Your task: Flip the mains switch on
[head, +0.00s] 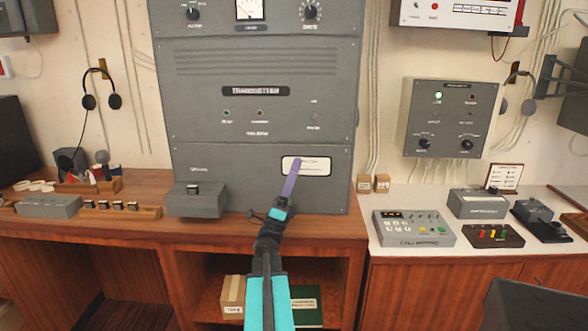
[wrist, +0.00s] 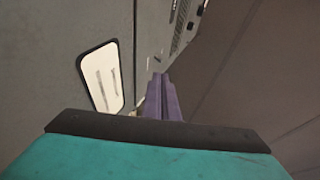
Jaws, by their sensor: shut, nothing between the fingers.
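The grey transmitter cabinet (head: 250,160) stands on the wooden desk at the centre of the head view. A small switch (head: 314,119) sits at the right of its middle panel, under a label too small to read; it may be the mains switch. Its lever position cannot be made out. My gripper (head: 297,161) has purple fingers, closed together and empty. In the head view the fingertips overlap the white label plate (head: 318,166), below the switch. In the wrist view the fingers (wrist: 160,82) point along the grey panel, beside the white plate (wrist: 101,78).
A grey box (head: 195,201) stands on the desk left of my arm. Two small lamps (head: 227,113) are on the cabinet's middle panel. At right, a wall box (head: 450,118) shows a lit green lamp above a white counter with several devices.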

